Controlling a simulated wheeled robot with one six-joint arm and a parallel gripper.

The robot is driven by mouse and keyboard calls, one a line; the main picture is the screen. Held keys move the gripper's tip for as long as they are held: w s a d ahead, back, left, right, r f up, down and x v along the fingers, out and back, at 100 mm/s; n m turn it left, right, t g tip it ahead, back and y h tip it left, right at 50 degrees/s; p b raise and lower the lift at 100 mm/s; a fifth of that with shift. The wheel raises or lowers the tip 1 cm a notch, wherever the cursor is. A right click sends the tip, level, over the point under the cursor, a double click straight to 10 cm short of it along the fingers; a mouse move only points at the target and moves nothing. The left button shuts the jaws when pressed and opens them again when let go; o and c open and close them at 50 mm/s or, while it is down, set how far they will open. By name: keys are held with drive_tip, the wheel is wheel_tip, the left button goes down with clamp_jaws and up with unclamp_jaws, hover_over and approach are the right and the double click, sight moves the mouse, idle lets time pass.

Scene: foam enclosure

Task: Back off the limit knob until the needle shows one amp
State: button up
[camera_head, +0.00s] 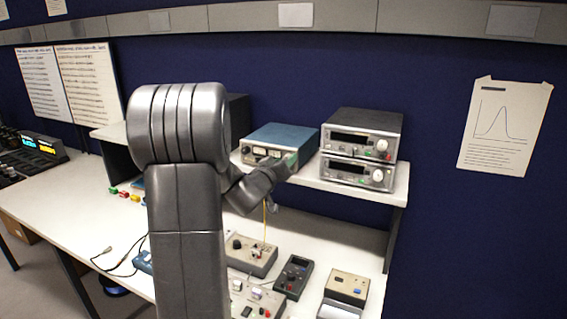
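A blue-topped instrument (280,138) stands on the raised shelf, its pale front panel (259,152) facing me with small dark controls on it. My gripper (289,162) is at the right part of that panel and hides it. Its fingers are too small and dark to tell whether they are open, shut or touching a knob. I cannot make out a limit knob or a meter needle. My grey arm rises in front of the bench and covers the area left of the instrument.
Two stacked grey instruments (362,147) stand to the right on the shelf (385,190). Below on the bench are a grey box (250,256) with a yellow wire above it, a dark handheld meter (294,275) and a beige device (346,289). The bench's left part (60,195) is mostly clear.

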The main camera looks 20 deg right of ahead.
drive_tip(key=shift+a, duration=0.1)
drive_tip(key=b+v, duration=0.3)
drive_tip(key=v, duration=1)
drive_tip(key=shift+s+a, duration=0.2)
drive_tip(key=shift+s, duration=0.15)
drive_tip(key=shift+d, duration=0.1)
drive_tip(key=p+x, duration=0.3)
drive_tip(key=x, duration=1)
drive_tip(key=shift+w+d, duration=0.25)
drive_tip(key=shift+w, duration=0.1)
drive_tip(key=shift+s+a, duration=0.1)
drive_tip(key=shift+a, duration=0.05)
